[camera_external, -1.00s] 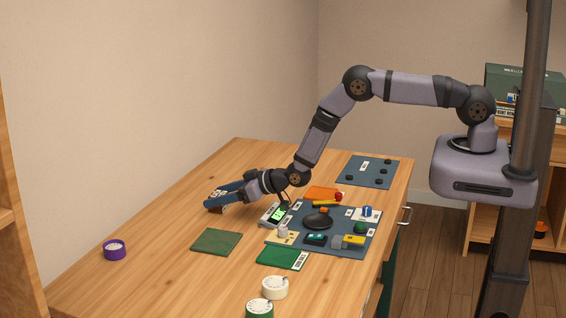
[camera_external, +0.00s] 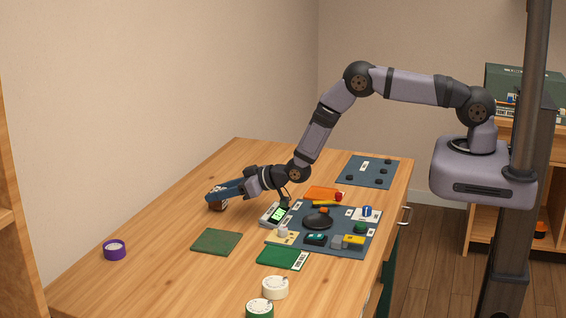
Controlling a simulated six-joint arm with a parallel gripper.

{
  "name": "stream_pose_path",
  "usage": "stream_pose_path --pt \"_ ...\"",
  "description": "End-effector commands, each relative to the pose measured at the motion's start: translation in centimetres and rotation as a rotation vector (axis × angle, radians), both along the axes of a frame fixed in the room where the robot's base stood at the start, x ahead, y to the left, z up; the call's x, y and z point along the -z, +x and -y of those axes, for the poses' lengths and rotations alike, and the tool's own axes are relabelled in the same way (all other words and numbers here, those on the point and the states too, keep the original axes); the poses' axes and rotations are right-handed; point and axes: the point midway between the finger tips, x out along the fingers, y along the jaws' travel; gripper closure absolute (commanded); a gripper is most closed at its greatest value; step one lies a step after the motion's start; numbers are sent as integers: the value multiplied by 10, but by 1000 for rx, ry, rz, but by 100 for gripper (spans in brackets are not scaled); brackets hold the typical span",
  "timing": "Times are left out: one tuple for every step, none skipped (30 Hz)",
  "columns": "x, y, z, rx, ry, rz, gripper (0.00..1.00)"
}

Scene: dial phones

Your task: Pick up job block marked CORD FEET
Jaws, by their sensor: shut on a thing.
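My gripper (camera_external: 222,196) is at the left end of the arm, low over the table's left part, with its blue fingers pointing left. It is shut on a small brown block (camera_external: 217,206) with a pale marked face. The block shows just below the fingers, at or close to the table top; I cannot tell whether it touches. The lettering is too small to read, so I cannot confirm CORD FEET. The fingers hide the block's upper part.
A device with a green screen (camera_external: 278,213) stands just right of the gripper. A blue mat (camera_external: 328,247) holds a black domed part and several small parts. A dark green mat (camera_external: 216,241), a purple round container (camera_external: 115,250) and a white one (camera_external: 275,287) lie nearer. The left table is mostly clear.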

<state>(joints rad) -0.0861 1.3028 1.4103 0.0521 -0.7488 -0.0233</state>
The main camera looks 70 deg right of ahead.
Motion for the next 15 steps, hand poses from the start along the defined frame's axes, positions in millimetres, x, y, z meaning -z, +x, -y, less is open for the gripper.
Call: stream_pose_path --pt "-5 1 0 0 0 4 81" --pt "-8 1 0 0 0 4 81" --pt "-12 1 0 0 0 4 81" --pt "-15 1 0 0 0 4 81" --pt "-20 1 0 0 0 6 81" --pt "-25 1 0 0 0 6 81" --pt "-30 1 0 0 0 7 81" --pt "-33 1 0 0 0 6 81" --pt "-39 1 0 0 0 6 81" --pt "-44 1 0 0 0 6 81" --pt "-48 1 0 0 0 6 81" --pt "-54 1 0 0 0 7 81" --pt "-57 1 0 0 0 5 81" --pt "-61 1 0 0 0 5 81" --pt "-66 0 0 0 0 5 81"
